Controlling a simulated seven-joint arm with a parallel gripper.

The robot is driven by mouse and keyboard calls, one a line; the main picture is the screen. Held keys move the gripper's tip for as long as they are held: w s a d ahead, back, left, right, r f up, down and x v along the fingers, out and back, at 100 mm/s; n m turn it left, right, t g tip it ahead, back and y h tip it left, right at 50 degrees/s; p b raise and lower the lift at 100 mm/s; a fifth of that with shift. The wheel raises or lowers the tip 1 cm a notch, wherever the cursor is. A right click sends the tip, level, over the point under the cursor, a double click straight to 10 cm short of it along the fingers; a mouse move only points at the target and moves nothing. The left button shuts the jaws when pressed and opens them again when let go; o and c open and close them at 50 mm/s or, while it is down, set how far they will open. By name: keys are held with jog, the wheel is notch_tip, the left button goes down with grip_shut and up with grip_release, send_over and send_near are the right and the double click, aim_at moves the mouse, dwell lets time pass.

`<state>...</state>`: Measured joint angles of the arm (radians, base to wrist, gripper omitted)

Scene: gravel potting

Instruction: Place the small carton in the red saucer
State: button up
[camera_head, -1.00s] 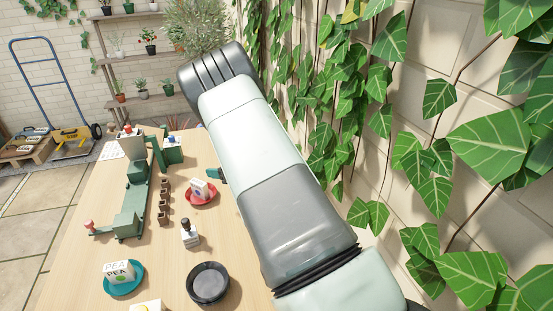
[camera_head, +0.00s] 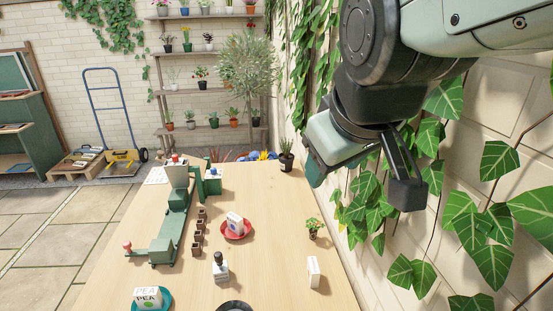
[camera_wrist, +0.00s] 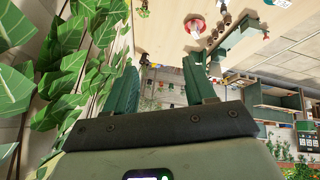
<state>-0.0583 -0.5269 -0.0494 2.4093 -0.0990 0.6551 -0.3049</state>
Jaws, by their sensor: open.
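The red saucer (camera_head: 236,236) lies on the table, and a small white carton (camera_head: 234,222) with blue and red marks stands in it, slightly tilted. The saucer also shows at the top of the wrist view (camera_wrist: 193,18). A plain white small carton (camera_head: 313,272) stands upright on the bare table at the right. A PEA carton (camera_head: 147,297) is on the teal saucer (camera_head: 167,303). My gripper (camera_wrist: 160,78) is open and empty, its green fingers apart. It is raised high, beyond the table's right side, near the ivy wall, away from all cartons.
A green bench device (camera_head: 172,225) and several small brown pots (camera_head: 199,235) stand left of the saucer. A dark-capped bottle (camera_head: 220,267), a small plant (camera_head: 313,226) and a dark bowl (camera_head: 234,306) are also on the table. Ivy (camera_head: 480,190) covers the right wall.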

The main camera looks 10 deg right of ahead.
jog(key=s+a+f+m+g, duration=0.1)
jog(key=s+m, duration=0.2)
jog(key=s, duration=0.5)
jog(key=shift+s+a+m, duration=0.2)
jog(key=shift+a+m, duration=0.05)
jog(key=shift+m, duration=0.15)
